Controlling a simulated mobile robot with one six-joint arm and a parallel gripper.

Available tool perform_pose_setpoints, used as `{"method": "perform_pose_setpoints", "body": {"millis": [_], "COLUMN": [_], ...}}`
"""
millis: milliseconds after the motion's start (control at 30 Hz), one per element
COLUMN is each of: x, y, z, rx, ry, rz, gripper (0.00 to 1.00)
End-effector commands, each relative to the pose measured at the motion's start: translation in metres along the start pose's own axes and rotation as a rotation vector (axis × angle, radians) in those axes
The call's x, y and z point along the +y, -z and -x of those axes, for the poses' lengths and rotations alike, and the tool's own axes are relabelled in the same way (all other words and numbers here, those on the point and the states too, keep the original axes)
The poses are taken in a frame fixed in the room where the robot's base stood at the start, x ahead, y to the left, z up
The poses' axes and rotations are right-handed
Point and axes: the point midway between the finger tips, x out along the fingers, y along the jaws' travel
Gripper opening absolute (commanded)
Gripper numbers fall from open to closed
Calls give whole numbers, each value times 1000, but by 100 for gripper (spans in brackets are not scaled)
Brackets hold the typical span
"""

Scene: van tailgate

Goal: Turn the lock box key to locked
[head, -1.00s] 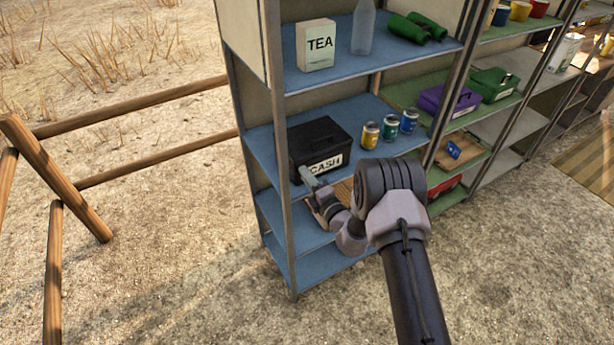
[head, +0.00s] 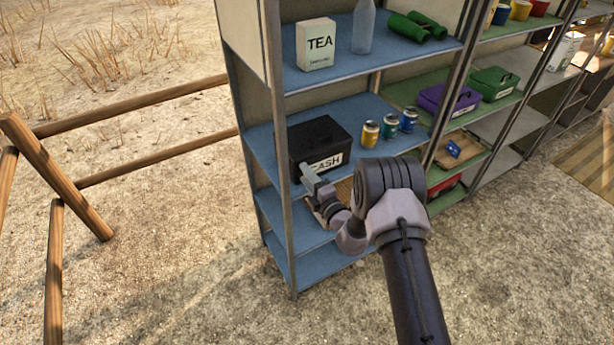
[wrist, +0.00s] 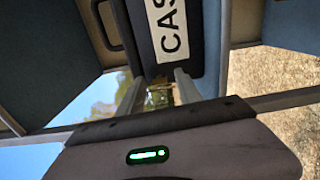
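The lock box is a black box (head: 318,133) with a white CASH label, on the blue middle shelf in the head view. Its dark front and label also show at the top of the wrist view (wrist: 150,45). My gripper (head: 306,171) is at the left part of the box's front, just below and beside the label. In the wrist view my gripper (wrist: 160,88) has its two fingers apart, pointing at the box's front. I cannot make out the key; it is hidden or too small to tell, and its position does not show.
Several small cans (head: 389,127) stand right of the box. A shelf post (head: 282,190) rises close to my gripper's left. A TEA box (head: 316,45) and bottle (head: 363,28) are on the shelf above. A purple box (head: 450,100) is farther right. Open ground lies in front.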

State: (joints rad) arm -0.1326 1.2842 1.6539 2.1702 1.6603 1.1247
Motion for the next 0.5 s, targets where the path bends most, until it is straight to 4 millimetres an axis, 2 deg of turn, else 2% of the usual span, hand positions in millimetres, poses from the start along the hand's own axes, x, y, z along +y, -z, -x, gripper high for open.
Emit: {"method": "perform_pose_setpoints", "body": {"millis": [333,433,500], "x": [1,2,3], "y": [-1,-1,-1], "z": [2,16,32], "rx": [-1,-2,-2], "ry": [-1,0,1], "rz": [0,0,-2], "gripper": [44,44,44]}}
